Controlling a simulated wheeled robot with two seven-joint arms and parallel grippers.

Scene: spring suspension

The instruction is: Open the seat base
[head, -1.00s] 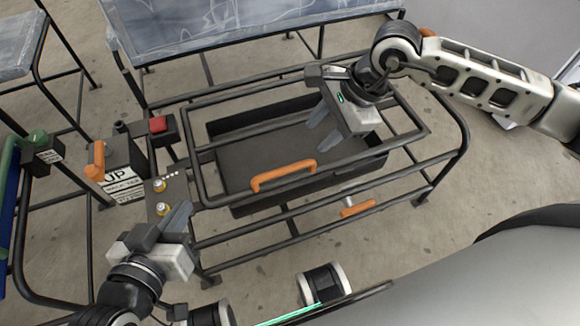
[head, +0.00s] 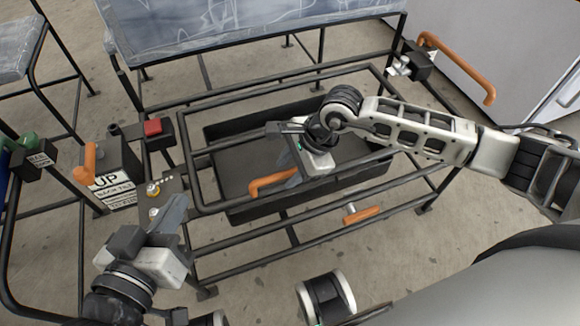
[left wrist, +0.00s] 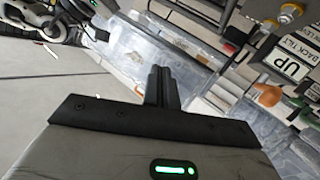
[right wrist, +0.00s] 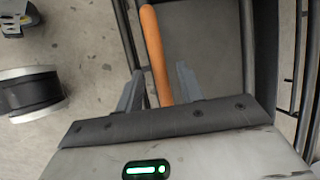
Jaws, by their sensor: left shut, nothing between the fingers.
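The seat base is a black tubular frame (head: 232,206) above a dark open tray (head: 330,178). An orange handle (head: 268,183) sits on the frame's near side; it also shows in the right wrist view (right wrist: 153,50). My right gripper (head: 284,172) is at the handle's right end. In the right wrist view its fingers (right wrist: 160,85) stand apart, one on each side of the handle, with gaps visible. My left gripper (head: 176,212) is shut and empty beside the frame's left side, close to the small knob panel. Its fingers (left wrist: 162,85) are together in the left wrist view.
A second orange handle (head: 362,214) is low on the near side. A red button box (head: 156,128), an "UP" box (head: 110,180) with an orange lever and brass knobs (head: 153,189) stand at left. A padded backrest (head: 240,30) is behind. A long orange handle (head: 460,68) is at upper right.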

